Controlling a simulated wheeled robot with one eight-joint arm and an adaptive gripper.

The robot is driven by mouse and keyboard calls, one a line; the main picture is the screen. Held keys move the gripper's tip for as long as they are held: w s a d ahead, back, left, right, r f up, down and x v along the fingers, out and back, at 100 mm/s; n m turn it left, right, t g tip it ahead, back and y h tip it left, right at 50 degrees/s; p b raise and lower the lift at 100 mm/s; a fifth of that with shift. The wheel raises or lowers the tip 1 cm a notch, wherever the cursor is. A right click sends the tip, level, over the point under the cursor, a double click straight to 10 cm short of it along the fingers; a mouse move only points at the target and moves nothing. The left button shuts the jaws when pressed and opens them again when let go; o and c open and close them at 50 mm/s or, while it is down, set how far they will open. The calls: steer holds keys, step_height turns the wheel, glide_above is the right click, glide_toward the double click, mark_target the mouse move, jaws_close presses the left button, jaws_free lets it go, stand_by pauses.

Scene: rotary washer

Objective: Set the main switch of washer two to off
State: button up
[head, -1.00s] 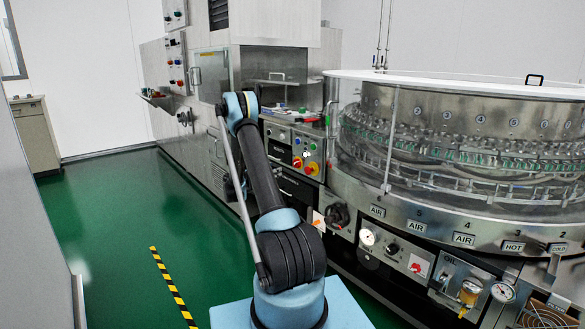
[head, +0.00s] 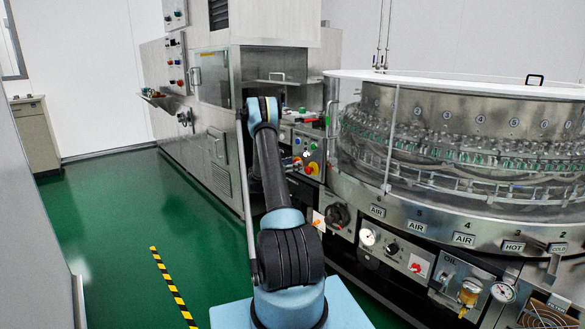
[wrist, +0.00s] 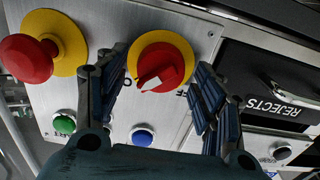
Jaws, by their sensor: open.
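The main switch (wrist: 160,66) is a red rotary knob on a round yellow plate, set in a steel panel (wrist: 105,105). A white mark on its handle points to the lower left in the wrist view. A partly covered label, seemingly ending in "FF", is beside its lower right edge. My gripper (wrist: 162,68) is open, one finger on each side of the knob. I cannot tell whether either finger touches it. In the head view, the panel's controls (head: 311,168) show just right of my arm, which hides the gripper.
A red mushroom button (wrist: 28,58) on a yellow plate sits left of the switch. Green (wrist: 64,124) and blue (wrist: 142,135) buttons lie below. A "REJECTS" drawer (wrist: 275,85) is at the right. The round bottle washer (head: 450,190) fills the head view's right; green floor (head: 110,220) is clear.

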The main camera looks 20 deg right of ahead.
steer(key=c, duration=1)
